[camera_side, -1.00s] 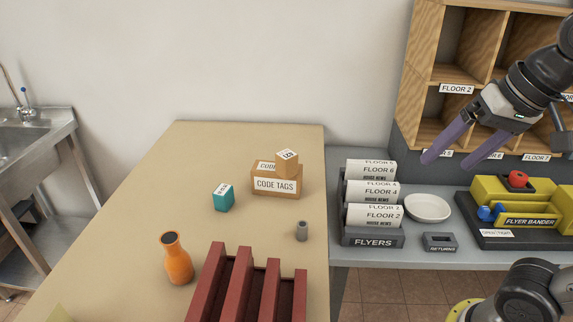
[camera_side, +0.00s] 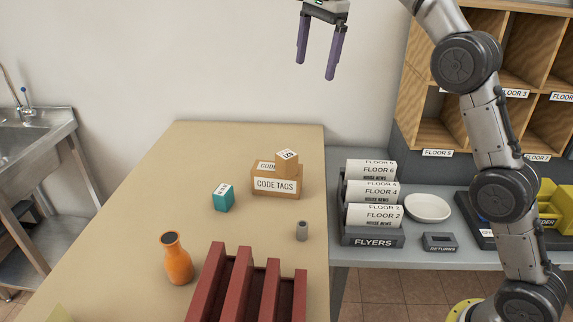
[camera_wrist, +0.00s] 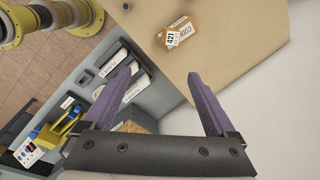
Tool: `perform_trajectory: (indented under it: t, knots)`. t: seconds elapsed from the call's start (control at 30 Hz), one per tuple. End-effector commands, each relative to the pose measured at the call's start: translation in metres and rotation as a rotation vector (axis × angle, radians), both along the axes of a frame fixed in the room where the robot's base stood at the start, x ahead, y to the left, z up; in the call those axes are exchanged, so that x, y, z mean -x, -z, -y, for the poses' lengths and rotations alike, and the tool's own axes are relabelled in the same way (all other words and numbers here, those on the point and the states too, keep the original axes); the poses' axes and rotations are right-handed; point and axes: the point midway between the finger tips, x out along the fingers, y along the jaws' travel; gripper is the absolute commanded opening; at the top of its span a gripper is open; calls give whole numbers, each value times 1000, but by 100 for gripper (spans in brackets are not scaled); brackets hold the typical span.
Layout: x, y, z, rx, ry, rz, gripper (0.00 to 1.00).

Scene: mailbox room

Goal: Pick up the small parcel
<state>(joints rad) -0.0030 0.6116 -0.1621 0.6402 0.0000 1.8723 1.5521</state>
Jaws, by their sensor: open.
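The small parcel (camera_side: 288,163) looks to be the little brown box with a printed white label, resting on top of the brown CODE TAGS box (camera_side: 275,186) on the tan table. In the wrist view the parcel (camera_wrist: 172,37) shows near the top, beyond my fingertips, overlapping the CODE TAGS box (camera_wrist: 184,28). My gripper (camera_side: 316,70) is open and empty, with its purple fingers pointing down. It hangs high above the parcel in the side view, well apart from it. The fingers (camera_wrist: 163,72) also show spread in the wrist view.
A teal labelled box (camera_side: 223,198), an orange vase (camera_side: 177,258), a small grey cylinder (camera_side: 302,231) and a dark red rack (camera_side: 238,285) stand on the tan table (camera_side: 170,190). Right of it are a flyers holder (camera_side: 373,237), a white bowl (camera_side: 428,208) and wooden pigeonholes (camera_side: 437,120).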

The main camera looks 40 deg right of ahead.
Motion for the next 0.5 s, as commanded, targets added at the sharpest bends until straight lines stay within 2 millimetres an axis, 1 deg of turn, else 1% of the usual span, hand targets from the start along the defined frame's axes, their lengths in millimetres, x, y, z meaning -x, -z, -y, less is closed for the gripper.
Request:
perform_trajectory:
  t: [0.03,0.1,0.23,0.3,0.4,0.5]
  knots:
    - [-18,18,0,-2,13,-19,91]
    - [-37,40,0,-4,26,-41,91]
    - [-67,85,-1,-4,24,-77,91]
    - [-78,108,-1,-3,23,-101,91]
    - [-86,136,-1,-2,22,-145,91]
    - [-88,152,-1,-1,22,-173,91]
